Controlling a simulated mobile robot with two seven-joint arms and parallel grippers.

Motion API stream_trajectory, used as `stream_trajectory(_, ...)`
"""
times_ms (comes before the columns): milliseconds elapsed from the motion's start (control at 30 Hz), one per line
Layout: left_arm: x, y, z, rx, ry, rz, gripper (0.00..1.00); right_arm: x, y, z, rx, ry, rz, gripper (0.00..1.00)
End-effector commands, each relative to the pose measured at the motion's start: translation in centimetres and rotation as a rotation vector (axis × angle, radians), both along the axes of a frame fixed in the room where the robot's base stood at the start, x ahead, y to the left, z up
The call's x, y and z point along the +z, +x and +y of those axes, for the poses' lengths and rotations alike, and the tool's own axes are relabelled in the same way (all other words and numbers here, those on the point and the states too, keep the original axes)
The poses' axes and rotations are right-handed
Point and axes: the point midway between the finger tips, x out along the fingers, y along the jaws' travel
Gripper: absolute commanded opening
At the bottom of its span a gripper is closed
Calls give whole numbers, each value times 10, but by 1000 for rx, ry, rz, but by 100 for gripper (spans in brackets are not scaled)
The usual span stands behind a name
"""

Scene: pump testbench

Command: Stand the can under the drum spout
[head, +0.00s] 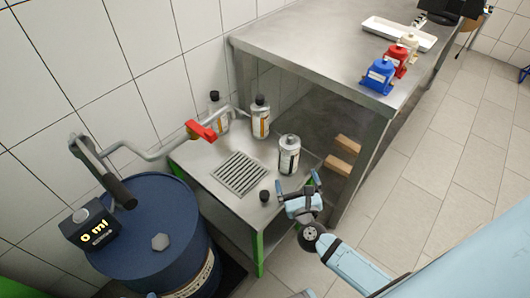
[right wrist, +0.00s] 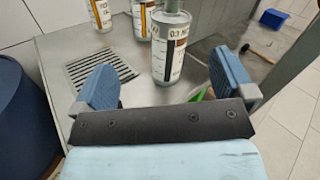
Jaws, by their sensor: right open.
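A silver can (head: 289,158) with a printed label stands upright on the low steel stand, right of the drain grate (head: 240,174). The blue drum (head: 160,240) is at lower left. Its pipe and red-handled spout (head: 205,130) reach out over the stand, behind the grate. My right gripper (head: 298,187) is open and empty, just in front of the can. In the right wrist view the can (right wrist: 172,45) stands ahead, between the lines of the two blue fingers and apart from them. My left gripper is out of view.
Two black-capped cans (head: 260,120) (head: 215,112) stand behind the grate near the spout. A loose black cap (head: 264,196) lies at the stand's front. The grate is clear.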

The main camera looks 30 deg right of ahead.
Motion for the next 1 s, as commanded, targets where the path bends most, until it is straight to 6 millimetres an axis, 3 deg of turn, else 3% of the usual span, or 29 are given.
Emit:
stream_trajectory(100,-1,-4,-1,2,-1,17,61,-5,2,-13,-83,172,-21,100)
stream_trajectory(200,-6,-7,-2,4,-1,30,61,-8,8,-19,-110,225,-32,100)
stream_trajectory(600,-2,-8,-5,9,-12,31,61,-9,72,-45,-109,227,-32,100)
stream_trajectory(833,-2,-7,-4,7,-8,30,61,-10,87,-51,-108,226,-31,100)
stream_trajectory(1000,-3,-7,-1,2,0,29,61,-16,111,-62,-107,223,-32,100)
